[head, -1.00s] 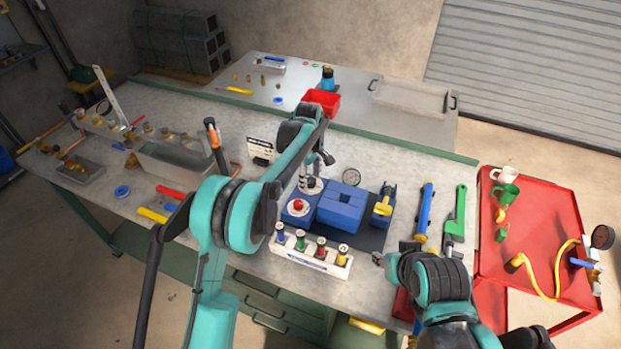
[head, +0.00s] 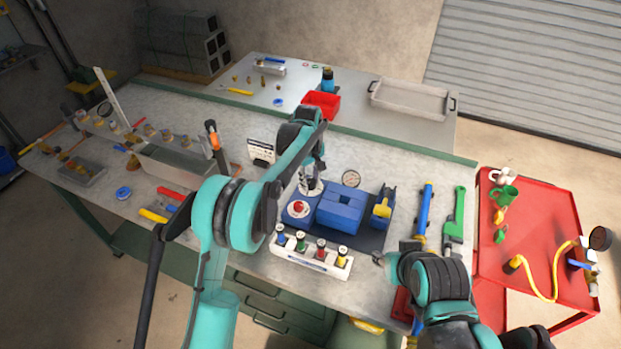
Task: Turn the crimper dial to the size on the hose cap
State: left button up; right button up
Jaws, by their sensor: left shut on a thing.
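The blue crimper (head: 341,209) stands on a dark mat on the bench, with a red knob (head: 298,207) on its left part. A pale round dial (head: 313,188) sits at its back left, partly hidden by my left gripper (head: 308,184). My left gripper points down at the dial and is shut on it; the fingertips are small and the dial's marks cannot be read. My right gripper (head: 380,259) is low over the bench's front edge, right of the rack, apart from the crimper; its jaws are unclear. A yellow hose (head: 545,290) lies on the red cart; no size is readable.
A white rack (head: 311,259) with several colour-topped pieces stands in front of the crimper. A blue-yellow tool (head: 424,212) and green wrench (head: 456,216) lie right. A white card (head: 261,152) stands behind left. The red cart (head: 535,210) stands beside the bench.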

aim_at(309, 181)
pick_arm(q)
jog(key=m, duration=0.4)
jog(key=shift+p, duration=0.4)
jog(key=shift+m, duration=2.1)
jog(key=o, duration=1.2)
jog(key=shift+c, duration=0.2)
notch_tip(309, 181, up, 12)
jog(key=shift+a, duration=0.25)
jog(key=shift+w, duration=0.1)
